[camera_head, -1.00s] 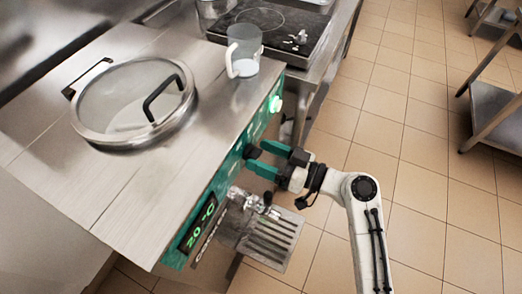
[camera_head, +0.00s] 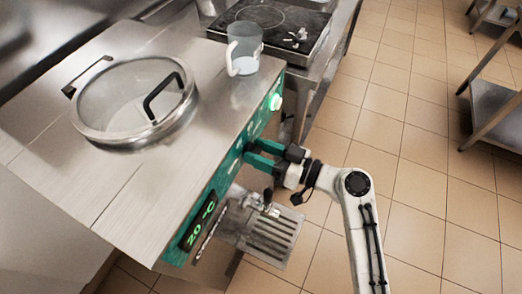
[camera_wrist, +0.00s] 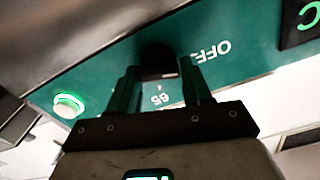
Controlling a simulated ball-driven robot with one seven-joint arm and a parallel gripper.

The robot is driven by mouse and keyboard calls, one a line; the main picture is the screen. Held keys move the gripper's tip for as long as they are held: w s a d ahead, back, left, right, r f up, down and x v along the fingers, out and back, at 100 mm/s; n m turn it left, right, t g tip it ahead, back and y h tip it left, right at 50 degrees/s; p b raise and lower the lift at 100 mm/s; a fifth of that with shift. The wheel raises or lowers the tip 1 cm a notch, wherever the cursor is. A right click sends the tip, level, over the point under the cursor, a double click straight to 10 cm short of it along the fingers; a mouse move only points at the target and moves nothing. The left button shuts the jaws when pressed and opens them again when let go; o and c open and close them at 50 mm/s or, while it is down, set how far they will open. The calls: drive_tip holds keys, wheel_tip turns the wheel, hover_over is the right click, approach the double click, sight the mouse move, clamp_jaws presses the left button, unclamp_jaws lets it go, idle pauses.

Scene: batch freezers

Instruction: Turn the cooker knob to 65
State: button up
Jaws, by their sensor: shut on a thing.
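The black cooker knob (camera_wrist: 157,62) sits on the green front panel (camera_wrist: 95,72) of the steel cooker, between my gripper's two fingers in the wrist view. My gripper (camera_wrist: 163,80) is shut on the knob, one finger on each side. In the head view my gripper (camera_head: 251,153) reaches the green panel from the right and mostly hides the knob. A "65" label (camera_wrist: 158,99) shows between the fingers, and an "OFF" label (camera_wrist: 212,51) shows right of the knob. Which mark the knob points at cannot be told.
A lit green button (camera_head: 275,102) and a display (camera_head: 198,225) reading 20 °C share the panel. A spout and drip grate (camera_head: 268,235) stick out below. A round glass lid (camera_head: 130,100) and a clear jug (camera_head: 244,50) are on top.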

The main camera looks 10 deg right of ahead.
drive_tip(key=shift+c, duration=0.4)
drive_tip(key=m, duration=0.4)
drive_tip(key=shift+w+r+p, duration=0.1)
drive_tip(key=shift+p, duration=0.2)
drive_tip(key=m+p, duration=0.2)
drive_tip(key=m, duration=0.3)
drive_tip(key=shift+w+d+m, duration=0.1)
drive_tip(key=shift+m, duration=0.3)
drive_tip(key=m+p, duration=0.3)
drive_tip(key=m, duration=0.2)
drive_tip(key=shift+f+m+p, duration=0.15)
drive_tip(key=shift+m+p, duration=0.45)
drive_tip(key=shift+m, duration=0.65)
drive_tip(key=shift+f+m+p, duration=0.15)
drive_tip(key=shift+m+p, duration=0.45)
drive_tip(key=shift+m, duration=0.65)
